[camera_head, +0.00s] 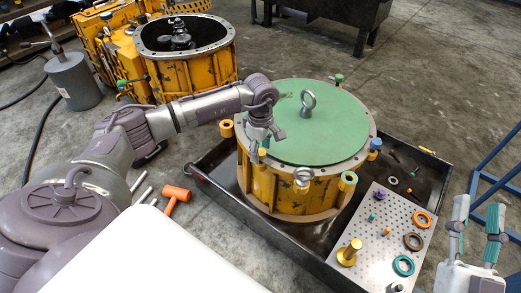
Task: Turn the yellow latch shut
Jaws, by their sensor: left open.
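A yellow drum-shaped transmission housing (280,187) stands in a dark tray, with a flat green cover (325,125) on top and an eye bolt (308,101) in it. Coloured latches sit around its rim. A small yellow latch (262,153) is at the front left, partly hidden by my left gripper (267,139). That gripper is open, pointing down just above and beside this latch; I cannot tell whether they touch. Another yellowish latch with a teal top (347,181) is at the front right. My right gripper (477,213) is open and empty at the lower right.
An orange latch (226,129) is left on the rim, a blue one (375,146) right, a green one (339,79) behind. A perforated plate (385,245) holds rings and pegs. An orange mallet (177,196) lies on the floor. An open yellow housing (190,72) stands behind.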

